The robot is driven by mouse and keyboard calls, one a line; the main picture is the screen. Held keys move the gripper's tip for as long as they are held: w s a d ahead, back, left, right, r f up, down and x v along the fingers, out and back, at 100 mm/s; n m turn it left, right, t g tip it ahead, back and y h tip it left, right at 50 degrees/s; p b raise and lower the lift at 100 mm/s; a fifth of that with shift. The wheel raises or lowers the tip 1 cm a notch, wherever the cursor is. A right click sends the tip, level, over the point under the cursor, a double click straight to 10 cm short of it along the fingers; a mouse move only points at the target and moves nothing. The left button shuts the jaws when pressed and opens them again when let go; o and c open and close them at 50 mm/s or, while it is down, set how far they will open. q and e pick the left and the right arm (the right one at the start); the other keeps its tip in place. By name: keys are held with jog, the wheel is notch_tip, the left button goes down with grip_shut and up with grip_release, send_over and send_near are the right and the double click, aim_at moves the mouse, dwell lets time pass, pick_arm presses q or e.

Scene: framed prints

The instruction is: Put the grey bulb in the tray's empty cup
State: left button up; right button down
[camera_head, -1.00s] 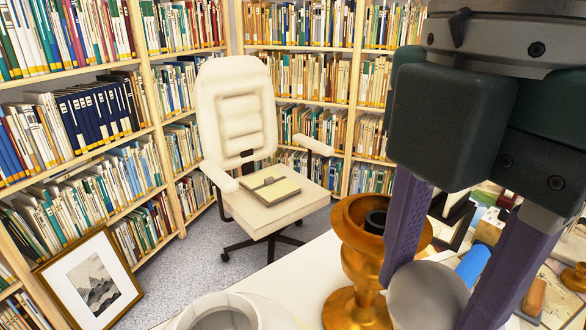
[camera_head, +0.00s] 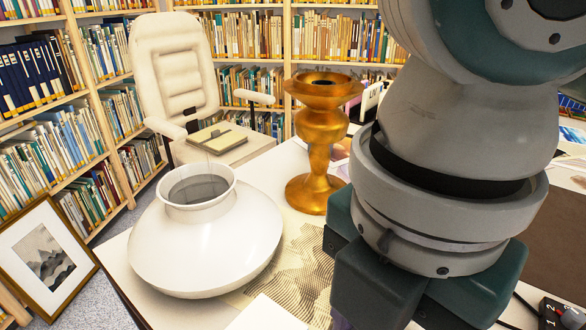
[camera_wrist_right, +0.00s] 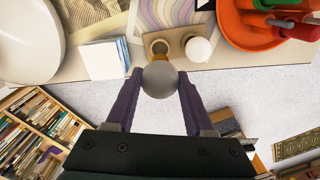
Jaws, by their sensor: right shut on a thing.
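The grey bulb (camera_wrist_right: 160,80) is round and sits between the two purple fingers of my right gripper (camera_wrist_right: 158,84) in the right wrist view. The gripper is shut on it. Behind the bulb, near the table edge, is a small tan tray (camera_wrist_right: 178,47). A white bulb (camera_wrist_right: 198,49) stands in its right cup. The left cup (camera_wrist_right: 158,46) looks empty and is just beyond the held bulb in the picture; the height of the bulb above the tray is unclear. In the head view my right arm fills the right side and hides the bulb and tray. My left gripper is out of view.
A white vase (camera_head: 205,235) and a brass candlestick (camera_head: 320,135) stand on the table. An orange bowl (camera_wrist_right: 255,25) with red and green things is right of the tray. A chair (camera_head: 172,75) is behind.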

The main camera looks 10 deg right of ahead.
notch_tip(320, 180, down, 9)
jog(key=shift+f+b, duration=0.1)
jog(key=shift+b, duration=1)
jog(key=shift+f, duration=0.2)
jog(key=shift+c, duration=1.4)
grip_release()
notch_tip(320, 180, up, 11)
jog(key=p, duration=0.3)
jog(key=shift+r, duration=0.7)
